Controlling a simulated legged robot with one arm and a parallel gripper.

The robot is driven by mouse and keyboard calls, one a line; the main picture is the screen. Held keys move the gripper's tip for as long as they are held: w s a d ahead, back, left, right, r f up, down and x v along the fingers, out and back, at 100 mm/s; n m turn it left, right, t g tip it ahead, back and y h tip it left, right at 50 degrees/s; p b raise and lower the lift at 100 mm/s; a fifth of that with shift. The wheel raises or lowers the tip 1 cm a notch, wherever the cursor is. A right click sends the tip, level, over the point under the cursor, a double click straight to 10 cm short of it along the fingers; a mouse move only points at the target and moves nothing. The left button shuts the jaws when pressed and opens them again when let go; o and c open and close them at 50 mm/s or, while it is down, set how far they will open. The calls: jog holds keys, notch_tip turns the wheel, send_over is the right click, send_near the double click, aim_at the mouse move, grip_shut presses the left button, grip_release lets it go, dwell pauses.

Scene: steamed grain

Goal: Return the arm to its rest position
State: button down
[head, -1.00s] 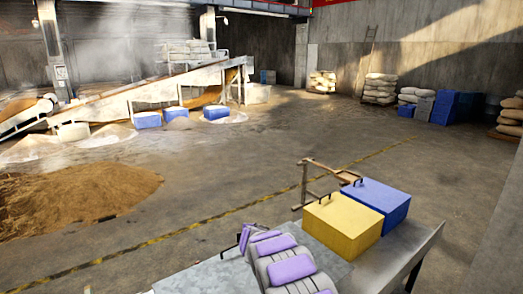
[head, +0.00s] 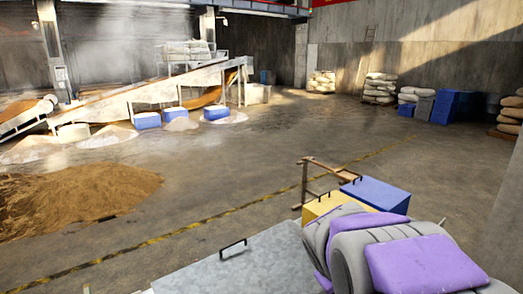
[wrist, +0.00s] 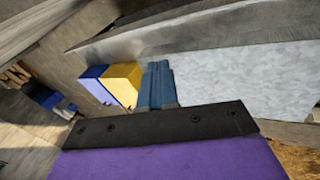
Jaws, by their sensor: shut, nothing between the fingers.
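My gripper (wrist: 157,70) shows in the wrist view as two blue-grey fingers close together, shut and empty, over a pale metal surface. My arm's grey and purple links fill the lower right of the head view. They hide the gripper's tip there and part of the yellow box.
A grey metal table top (head: 205,262) with a black handle (head: 232,244) lies in front. The yellow box (head: 318,205) and blue box (head: 377,193) stand beyond my arm, near a wooden frame (head: 305,183). A grain heap (head: 75,200) lies left. The middle floor is clear.

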jog(key=s+a+f+m+g+y, duration=0.1)
jog(key=s+a+m+g+y, duration=0.1)
jog(key=s, duration=1.3)
jog(key=s+a+f+m+g+y, duration=0.1)
jog(key=s+a+m+g, duration=0.2)
jog(key=s, duration=1.3)
jog(key=shift+s+a+f+g+y+b, duration=0.3)
jog(key=shift+a+y+b, duration=0.1)
jog(key=shift+a, duration=0.15)
